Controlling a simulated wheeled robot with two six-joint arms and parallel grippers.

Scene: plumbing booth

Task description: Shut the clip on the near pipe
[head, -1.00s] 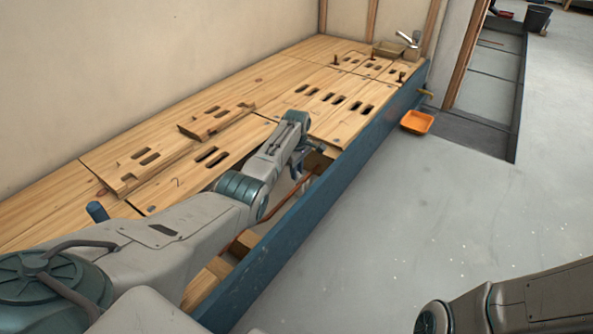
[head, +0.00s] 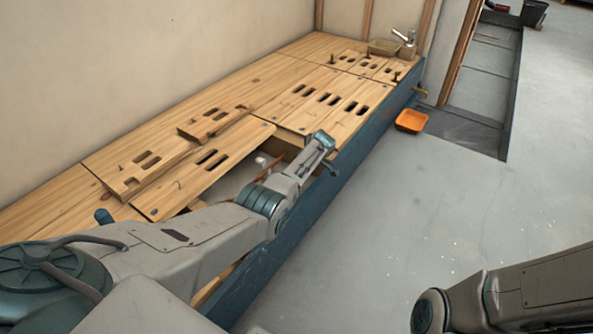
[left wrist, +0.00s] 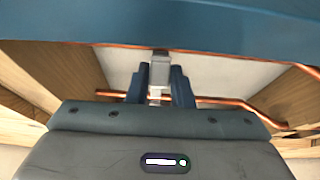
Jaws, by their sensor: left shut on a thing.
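In the left wrist view a copper near pipe (left wrist: 225,52) runs along the blue side board. A second copper pipe (left wrist: 222,100) runs farther from that board and bends at the right. My left gripper (left wrist: 160,78) points into the floor opening, with its two blue fingers shut on a small pale grey piece (left wrist: 160,68), which looks like the clip at the near pipe. Whether the clip is closed around the pipe cannot be told. My right gripper is out of view.
The blue side board (head: 345,165) edges the opening. Slotted wooden floor panels (head: 200,165) lie around it, one raised piece (head: 215,122) on top. A small white thing (head: 262,160) shows inside the opening. An orange tray (head: 411,121) stands on the clear grey floor.

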